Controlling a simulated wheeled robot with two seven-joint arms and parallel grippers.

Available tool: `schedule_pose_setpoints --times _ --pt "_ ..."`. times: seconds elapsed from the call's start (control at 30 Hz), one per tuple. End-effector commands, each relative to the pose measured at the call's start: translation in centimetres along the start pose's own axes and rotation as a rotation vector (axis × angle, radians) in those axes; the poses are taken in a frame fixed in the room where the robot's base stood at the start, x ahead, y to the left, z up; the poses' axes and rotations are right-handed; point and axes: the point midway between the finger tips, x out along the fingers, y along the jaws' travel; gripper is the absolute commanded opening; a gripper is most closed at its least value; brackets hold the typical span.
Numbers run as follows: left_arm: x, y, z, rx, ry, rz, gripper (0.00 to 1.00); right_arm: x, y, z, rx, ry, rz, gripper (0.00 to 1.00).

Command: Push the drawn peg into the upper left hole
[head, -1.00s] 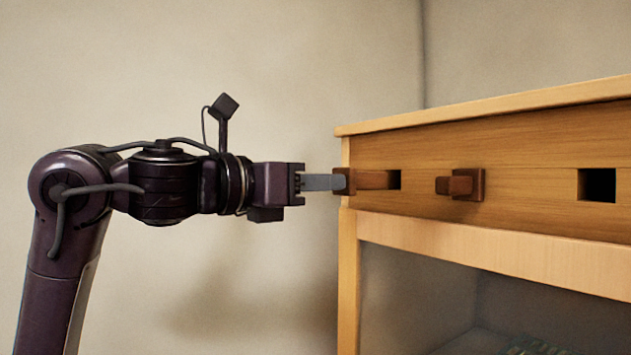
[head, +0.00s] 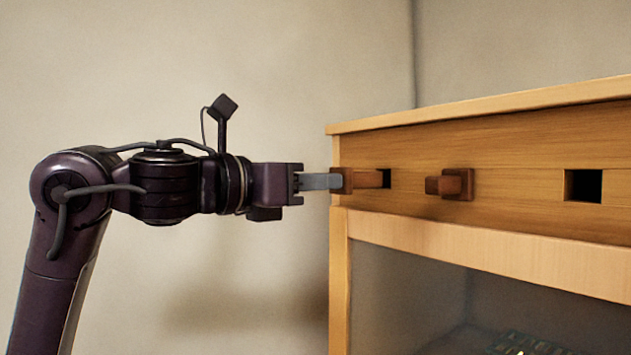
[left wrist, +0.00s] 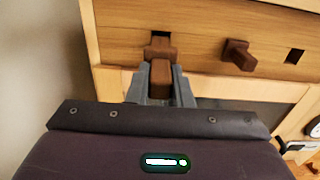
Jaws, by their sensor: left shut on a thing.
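My left gripper (head: 332,181) is shut on the drawn peg (head: 370,179), a brown wooden peg with a square collar, and holds it level at the cabinet's left front. In the left wrist view the peg (left wrist: 160,77) sits between both fingers, its collar beyond them. The upper left hole (head: 385,178) is a dark square, partly covered by the peg's far end. It also shows dark above the collar in the left wrist view (left wrist: 160,40). I cannot tell how far the tip is inside. My right gripper is not in view.
A second peg (head: 450,184) sticks out of the same wooden board (head: 520,165) to the right. Further right is an empty square hole (head: 583,185). The cabinet top (head: 480,110) overhangs above, and an open compartment lies below. The wall side at left is free.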

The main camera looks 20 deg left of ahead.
Motion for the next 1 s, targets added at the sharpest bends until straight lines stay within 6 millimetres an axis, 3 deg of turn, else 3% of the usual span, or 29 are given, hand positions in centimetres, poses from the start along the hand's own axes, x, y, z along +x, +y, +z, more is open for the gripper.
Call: schedule_pose_setpoints --times 1.0 --pt "2.2 0.0 0.0 0.0 0.0 0.0 0.0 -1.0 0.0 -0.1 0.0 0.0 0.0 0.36"
